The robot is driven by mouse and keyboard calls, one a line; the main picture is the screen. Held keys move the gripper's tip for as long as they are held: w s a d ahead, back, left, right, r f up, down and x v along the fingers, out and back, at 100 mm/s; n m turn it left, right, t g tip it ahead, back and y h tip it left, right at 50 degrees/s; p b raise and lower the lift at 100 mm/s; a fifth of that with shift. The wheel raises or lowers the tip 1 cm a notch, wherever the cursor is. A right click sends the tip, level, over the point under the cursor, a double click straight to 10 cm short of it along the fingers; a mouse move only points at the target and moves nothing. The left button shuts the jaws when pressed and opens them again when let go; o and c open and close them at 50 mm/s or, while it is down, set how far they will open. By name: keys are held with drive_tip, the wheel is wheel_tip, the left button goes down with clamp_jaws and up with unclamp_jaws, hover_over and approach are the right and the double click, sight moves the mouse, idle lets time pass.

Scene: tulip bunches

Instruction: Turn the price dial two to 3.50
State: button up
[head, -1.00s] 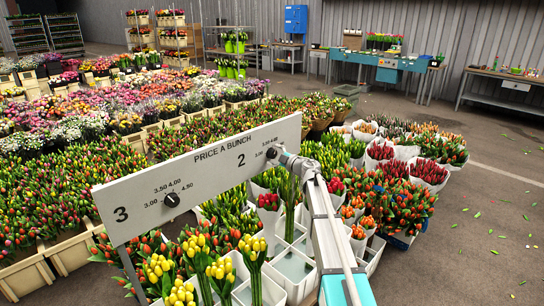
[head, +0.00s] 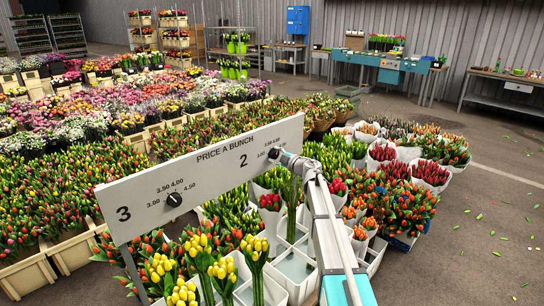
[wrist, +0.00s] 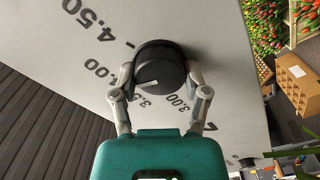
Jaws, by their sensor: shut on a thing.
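The long white price board (head: 225,171) reads "PRICE A BUNCH". Dial two (head: 274,154), a black round knob beside the "2", sits near its right end, partly hidden by my gripper (head: 281,156). In the wrist view my gripper (wrist: 160,85) has a finger on each side of dial two (wrist: 160,62) and is shut on it. A short pale pointer mark shows on the knob's lower left, towards the "3.5" label, whose end is hidden by the knob or finger. The 3.00 and 4.50 labels also show around it.
Dial three (head: 174,200) sits on the board's left part, with prices around it. White bins of tulips (head: 293,265) stand below and behind the board. Another dial (wrist: 247,162) shows further along the board in the wrist view. Open floor (head: 480,225) lies to the right.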

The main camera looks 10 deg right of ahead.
drive_tip(key=n, duration=0.4)
drive_tip(key=shift+s+d+f, duration=0.2)
drive_tip(key=shift+d, duration=0.05)
drive_tip(key=n, duration=0.5)
idle(0.5)
drive_tip(key=o, duration=1.1)
drive_tip(key=shift+w+d, duration=0.1)
drive_tip(key=shift+o, duration=0.2)
drive_tip(key=shift+r, duration=0.1)
